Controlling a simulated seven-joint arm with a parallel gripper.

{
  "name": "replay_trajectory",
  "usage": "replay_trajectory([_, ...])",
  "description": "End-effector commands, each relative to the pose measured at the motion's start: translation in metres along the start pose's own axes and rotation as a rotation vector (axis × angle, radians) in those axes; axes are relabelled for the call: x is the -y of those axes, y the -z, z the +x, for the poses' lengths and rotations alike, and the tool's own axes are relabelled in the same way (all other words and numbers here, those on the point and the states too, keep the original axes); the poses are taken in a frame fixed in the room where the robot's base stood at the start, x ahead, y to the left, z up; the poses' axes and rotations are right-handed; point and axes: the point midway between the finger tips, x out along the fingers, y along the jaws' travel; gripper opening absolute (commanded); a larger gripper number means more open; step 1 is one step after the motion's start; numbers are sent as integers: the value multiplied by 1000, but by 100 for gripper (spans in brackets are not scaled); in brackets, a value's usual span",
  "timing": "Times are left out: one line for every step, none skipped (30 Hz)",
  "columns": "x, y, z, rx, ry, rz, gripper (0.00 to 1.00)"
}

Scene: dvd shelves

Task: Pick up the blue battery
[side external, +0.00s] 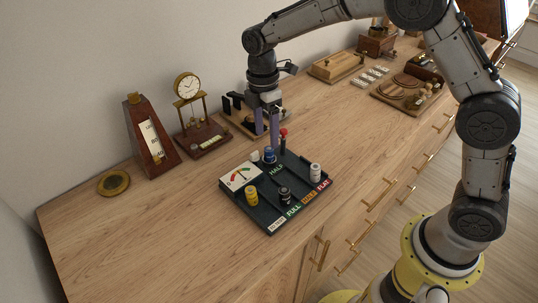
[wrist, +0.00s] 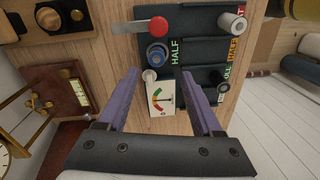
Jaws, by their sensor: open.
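The blue battery (side external: 269,155) stands upright on the dark battery tester board (side external: 272,222), near its back edge by the word HALF. In the wrist view the blue battery (wrist: 156,55) shows from above, just beyond the fingertips. My gripper (side external: 267,138) is above the back of the board, fingers pointing down. In the wrist view my gripper (wrist: 160,74) is open with nothing held, its purple fingers spread to either side of the meter. Whether the fingertips have reached the battery's height is hard to tell.
A red-topped post (side external: 283,133) and a small white knob (side external: 255,155) stand close to the blue battery. Yellow (side external: 251,197), black (side external: 284,195) and white (side external: 316,172) batteries stand elsewhere on the board. A clock (side external: 187,86) and metronome (side external: 151,140) are left.

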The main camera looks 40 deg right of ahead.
Motion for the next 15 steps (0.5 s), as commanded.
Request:
replay_trajectory([0, 0, 4, 0, 1, 0, 67])
replay_trajectory([0, 0, 6, 0, 1, 0, 67])
replay_trajectory([0, 0, 7, 0, 2, 0, 67])
replay_trajectory([0, 0, 9, 0, 2, 0, 67])
replay_trajectory([0, -1, 11, 0, 2, 0, 67])
replay_trajectory([-1, -1, 15, 1, 2, 1, 67])
replay_trajectory([-2, -2, 19, 1, 3, 1, 67])
replay_trajectory([-2, -3, 23, 1, 4, 1, 67])
replay_trajectory([-4, -4, 29, 1, 3, 1, 67])
replay_trajectory([-4, -5, 34, 1, 4, 1, 67])
replay_trajectory([-5, -5, 38, 1, 4, 1, 67])
replay_trajectory([-5, -5, 44, 1, 4, 0, 67])
replay_trajectory([-5, -5, 48, 1, 4, -1, 67])
replay_trajectory([-5, -5, 51, 1, 3, 0, 67])
replay_trajectory([-5, -5, 54, 1, 2, 0, 67])
